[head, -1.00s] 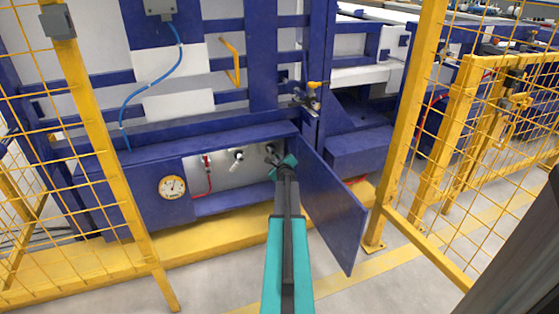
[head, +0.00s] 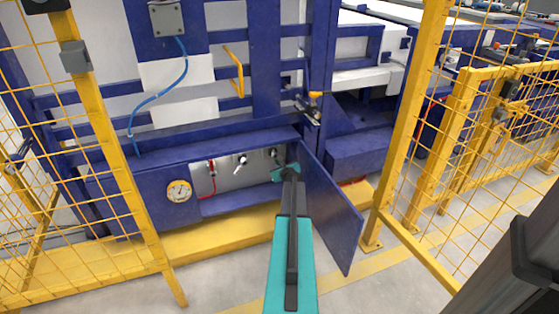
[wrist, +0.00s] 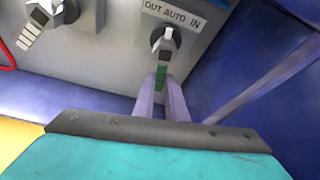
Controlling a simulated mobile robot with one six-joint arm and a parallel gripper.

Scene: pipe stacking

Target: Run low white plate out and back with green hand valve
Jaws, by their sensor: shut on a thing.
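The green hand valve (wrist: 161,76) shows in the wrist view as a green lever below a dark knob, under a plate reading OUT AUTO IN. My gripper (wrist: 162,100) has both fingers around the green lever and is shut on it. In the head view my gripper (head: 285,170) is at the right end of the open valve box, and its end hides most of the green lever.
The blue box door (head: 332,212) stands open just right of my arm. A white-handled valve (head: 240,160), a red valve (head: 212,166) and a gauge (head: 179,191) lie to the left. Yellow mesh fences (head: 95,150) stand on both sides.

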